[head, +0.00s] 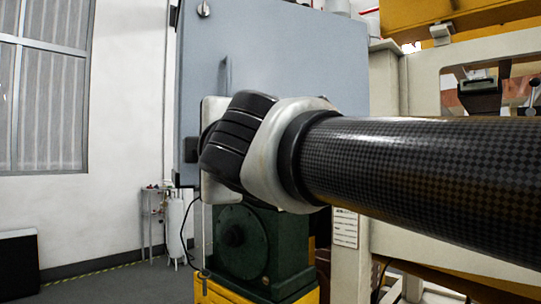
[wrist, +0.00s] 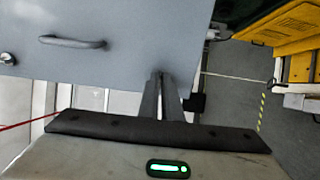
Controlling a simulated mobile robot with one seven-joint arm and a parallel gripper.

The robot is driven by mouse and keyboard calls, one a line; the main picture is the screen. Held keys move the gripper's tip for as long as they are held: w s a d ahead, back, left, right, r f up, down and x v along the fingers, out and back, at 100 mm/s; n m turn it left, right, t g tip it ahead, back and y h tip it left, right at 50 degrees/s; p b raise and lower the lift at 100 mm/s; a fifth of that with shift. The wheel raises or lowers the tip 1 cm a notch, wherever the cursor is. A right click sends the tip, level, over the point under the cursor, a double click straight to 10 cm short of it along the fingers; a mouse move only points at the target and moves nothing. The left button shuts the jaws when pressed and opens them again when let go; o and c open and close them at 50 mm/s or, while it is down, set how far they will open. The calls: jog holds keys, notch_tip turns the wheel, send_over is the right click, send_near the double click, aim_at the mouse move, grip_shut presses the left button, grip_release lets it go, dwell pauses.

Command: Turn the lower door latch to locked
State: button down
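The grey cabinet door (head: 300,55) stands upright behind my arm in the head view and fills the top of the wrist view (wrist: 120,20). One small silver latch (head: 204,8) sits near the door's top left corner; a latch also shows at the left edge of the wrist view (wrist: 8,58). I cannot make out the lower latch; my arm and fingers may hide it. In the wrist view my gripper's fingers (wrist: 161,75) are close together, with their tips at the door's edge. Whether anything is between them, I cannot tell.
The door's bar handle (wrist: 73,41) is left of my fingers in the wrist view. A dark block (wrist: 195,103) is close on their right. A green machine (head: 240,250) stands below my wrist in the head view. Open floor (head: 110,285) lies to the left.

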dwell(0.4)
jog(key=c, duration=2)
grip_release()
jog(key=p+v, duration=0.1)
jog(key=v, duration=0.6)
jog(key=shift+s+d+p, duration=0.1)
jog(key=shift+s+p, duration=0.1)
jog(key=shift+p, duration=0.1)
